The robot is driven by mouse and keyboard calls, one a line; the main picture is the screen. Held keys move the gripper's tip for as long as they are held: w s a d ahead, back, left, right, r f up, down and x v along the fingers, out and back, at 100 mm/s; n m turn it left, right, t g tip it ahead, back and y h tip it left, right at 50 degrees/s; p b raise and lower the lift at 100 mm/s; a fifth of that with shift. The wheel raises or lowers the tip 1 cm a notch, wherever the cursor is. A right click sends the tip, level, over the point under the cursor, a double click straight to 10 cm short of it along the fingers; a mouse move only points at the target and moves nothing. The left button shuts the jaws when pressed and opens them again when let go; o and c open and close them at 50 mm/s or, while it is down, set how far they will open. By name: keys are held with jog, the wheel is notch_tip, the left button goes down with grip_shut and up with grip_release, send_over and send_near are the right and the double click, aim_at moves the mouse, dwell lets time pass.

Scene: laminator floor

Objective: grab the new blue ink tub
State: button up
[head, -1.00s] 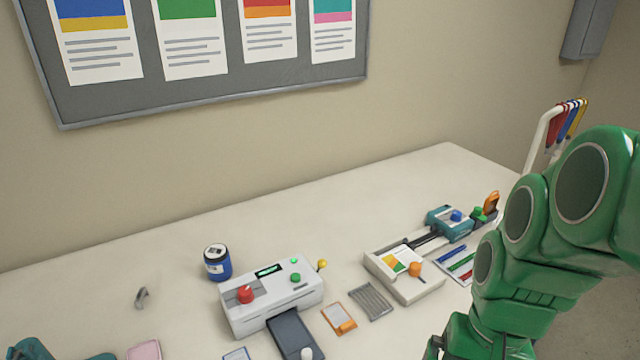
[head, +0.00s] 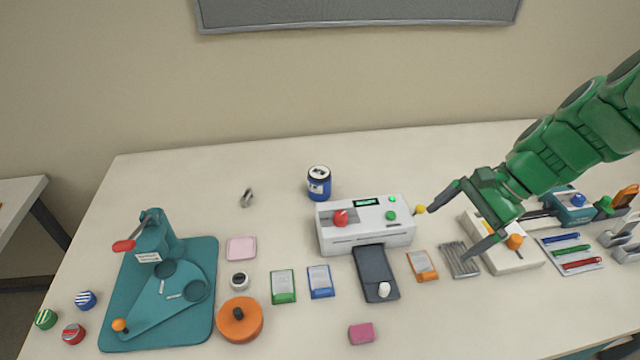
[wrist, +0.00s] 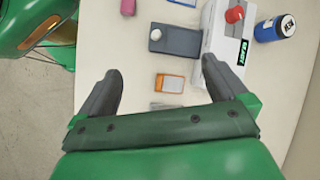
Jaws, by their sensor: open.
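The blue ink tub (head: 319,183) is a small blue cylinder with a white label and dark lid. It stands upright at the back of the table, just behind the left end of the white laminator (head: 365,226). In the wrist view the tub (wrist: 274,28) is at the upper right, beyond the laminator (wrist: 228,50). My gripper (head: 459,230) is open and empty, above the table at the right of the laminator.
The laminator stands between my gripper and the tub, with a yellow-knobbed lever (head: 420,209) on its right. A teal press (head: 160,270) is at the left. A trimmer (head: 505,245) lies under my arm.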

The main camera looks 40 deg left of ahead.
jog(key=w+a+f+m+g+y, duration=0.1)
jog(key=w+a+f+m+y, duration=0.15)
jog(key=w+a, duration=0.5)
jog(key=w+a+f+m+g+y, duration=0.1)
jog(key=w+a+f, duration=0.3)
jog(key=a, duration=0.6)
jog(key=m+g+y, duration=0.1)
jog(key=m+y, duration=0.2)
send_near(320, 180)
jog(key=a+f, duration=0.1)
jog(key=w+f, duration=0.1)
jog(key=a+f, duration=0.1)
jog(key=shift+w+a+f, duration=0.1)
jog(key=shift+w+a, duration=0.2)
jog(key=shift+w, duration=0.05)
jog(key=shift+a+f+m, duration=0.25)
jog(key=shift+a+f, duration=0.1)
jog(key=shift+a, duration=0.35)
jog(key=shift+x, duration=3.8)
jog(key=shift+d, duration=0.1)
jog(key=c, duration=1.2)
